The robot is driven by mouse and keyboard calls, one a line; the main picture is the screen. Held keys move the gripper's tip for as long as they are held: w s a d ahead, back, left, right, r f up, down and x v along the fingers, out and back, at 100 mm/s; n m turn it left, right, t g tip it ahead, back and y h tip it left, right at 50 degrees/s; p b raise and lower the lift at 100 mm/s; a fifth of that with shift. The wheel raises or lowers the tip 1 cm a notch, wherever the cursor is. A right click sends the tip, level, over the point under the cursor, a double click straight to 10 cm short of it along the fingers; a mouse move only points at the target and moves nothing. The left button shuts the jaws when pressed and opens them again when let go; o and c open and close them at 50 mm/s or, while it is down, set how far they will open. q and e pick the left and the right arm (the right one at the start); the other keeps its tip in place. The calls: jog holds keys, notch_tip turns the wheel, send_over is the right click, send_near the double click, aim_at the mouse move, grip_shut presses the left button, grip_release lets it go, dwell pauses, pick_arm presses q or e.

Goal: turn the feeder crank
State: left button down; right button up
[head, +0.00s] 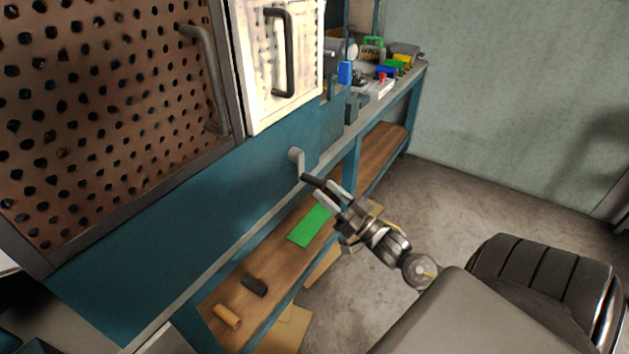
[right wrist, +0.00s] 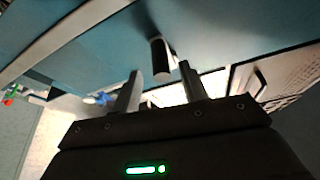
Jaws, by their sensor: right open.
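The feeder crank (head: 296,158) is a pale grey arm on the blue front panel of the bench, with a dark cylindrical handle (head: 312,181) sticking out from its lower end. In the right wrist view the dark handle (right wrist: 160,58) points toward the camera. My right gripper (head: 327,190) is open, with its fingertips at the handle's free end. In the right wrist view the handle's end shows between the two fingers of the right gripper (right wrist: 160,70), with gaps on both sides. I cannot tell whether either finger touches it. My left gripper is not in view.
A perforated brown door (head: 110,110) and a white perforated door (head: 305,60) with dark handles are above left. The lower wooden shelf (head: 262,262) holds a green sheet (head: 309,226) and two small cylinders. Several coloured items stand on the far bench top. Floor at right is open.

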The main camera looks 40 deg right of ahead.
aim_at(315, 182)
jog(key=x, duration=0.5)
jog(key=shift+a, duration=0.1)
grip_shut()
